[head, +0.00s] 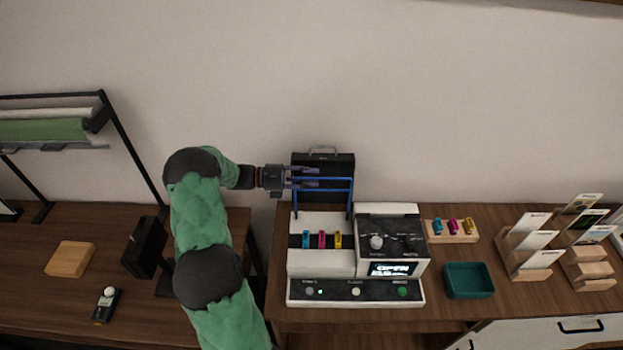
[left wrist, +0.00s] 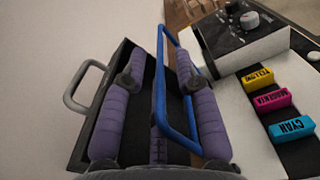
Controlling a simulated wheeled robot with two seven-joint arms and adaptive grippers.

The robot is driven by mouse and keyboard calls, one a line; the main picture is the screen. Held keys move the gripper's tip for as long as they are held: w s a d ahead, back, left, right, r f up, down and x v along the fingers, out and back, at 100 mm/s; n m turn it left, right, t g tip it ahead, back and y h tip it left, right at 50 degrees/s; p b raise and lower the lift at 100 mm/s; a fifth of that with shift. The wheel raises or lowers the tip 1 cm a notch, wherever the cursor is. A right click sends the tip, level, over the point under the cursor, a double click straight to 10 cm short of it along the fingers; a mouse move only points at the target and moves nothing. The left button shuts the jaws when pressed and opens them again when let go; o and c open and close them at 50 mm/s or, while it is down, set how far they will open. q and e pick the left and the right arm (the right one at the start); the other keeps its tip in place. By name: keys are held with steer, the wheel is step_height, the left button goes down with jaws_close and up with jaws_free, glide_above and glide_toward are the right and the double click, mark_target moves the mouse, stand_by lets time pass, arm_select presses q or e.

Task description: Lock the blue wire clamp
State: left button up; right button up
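The blue wire clamp (head: 350,200) is a bent wire frame standing raised at the back of the white and black machine (head: 320,262). It also shows in the left wrist view (left wrist: 160,75), where its bar runs between my two purple fingers and one leg passes behind the right finger. My left gripper (head: 316,177) is open at the clamp's upper left, with its fingers apart. In the left wrist view the open left gripper (left wrist: 160,110) has the wire in its gap; I cannot tell whether a finger touches it. The machine's display (head: 390,269) reads "OPEN". My right gripper is not in view.
Cyan, magenta and yellow cartridges (head: 322,240) sit in the machine. A black case with a handle (head: 323,160) stands behind the clamp. To the right are a wooden block with coloured cartridges (head: 452,232), a teal tray (head: 468,281) and card holders (head: 528,246).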

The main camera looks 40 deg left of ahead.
arm_select(q)
steer(key=shift+w+d, duration=0.2)
steer(key=shift+d, duration=0.05)
jaws_close()
steer(key=shift+s, duration=0.15)
